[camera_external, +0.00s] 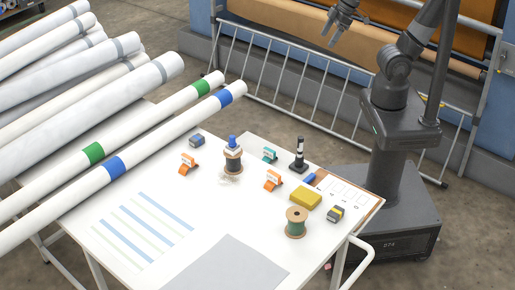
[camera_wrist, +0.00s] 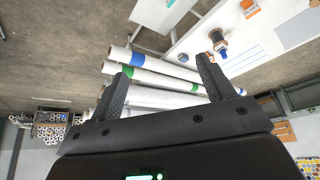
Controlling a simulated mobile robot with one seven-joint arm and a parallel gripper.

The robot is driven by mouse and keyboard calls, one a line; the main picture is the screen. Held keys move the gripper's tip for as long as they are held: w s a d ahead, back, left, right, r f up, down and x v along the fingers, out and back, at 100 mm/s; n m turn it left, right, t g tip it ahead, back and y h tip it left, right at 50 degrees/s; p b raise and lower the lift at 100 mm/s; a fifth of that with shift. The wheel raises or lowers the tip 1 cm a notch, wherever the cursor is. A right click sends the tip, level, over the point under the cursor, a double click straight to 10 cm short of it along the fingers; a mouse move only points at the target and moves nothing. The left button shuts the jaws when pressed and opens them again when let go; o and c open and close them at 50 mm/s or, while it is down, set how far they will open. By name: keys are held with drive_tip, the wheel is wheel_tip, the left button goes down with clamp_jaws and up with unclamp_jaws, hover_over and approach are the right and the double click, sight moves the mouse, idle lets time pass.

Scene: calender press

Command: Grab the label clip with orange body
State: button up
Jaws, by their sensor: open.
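Two label clips with orange bodies and white faces stand on the white table. One orange clip (camera_external: 188,163) is at the left, near the striped rolls. The other orange clip (camera_external: 273,180) is nearer the middle, right of the blue-topped spool. A teal label clip (camera_external: 269,154) stands behind the middle orange one. My gripper (camera_external: 335,35) is open and empty, high beyond the table's far side; its spread fingers also show in the wrist view (camera_wrist: 162,74).
Long white rolls (camera_external: 150,150) overhang the table's left. A metal rail (camera_external: 300,85) stands behind.

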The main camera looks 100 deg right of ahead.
drive_tip(key=w+a+f+n+g, duration=0.1)
drive_tip(key=w+a+n, duration=0.1)
drive_tip(key=w+a, duration=0.55)
drive_tip(key=n+g+y, duration=0.1)
drive_tip(key=n+g, duration=0.2)
drive_tip(key=n, duration=0.2)
hover_over(274, 173)
drive_tip(key=f, duration=2.3)
drive_tip(key=shift+s+d+f, duration=0.1)
drive_tip(key=shift+s+d, duration=0.2)
drive_tip(key=f, duration=0.5)
drive_tip(key=shift+w+a+f, duration=0.3)
drive_tip(key=shift+f, duration=0.1)
drive_tip(key=f, duration=0.5)
drive_tip(key=shift+w, duration=0.2)
drive_tip(key=c, duration=1)
drive_tip(key=shift+c, duration=0.2)
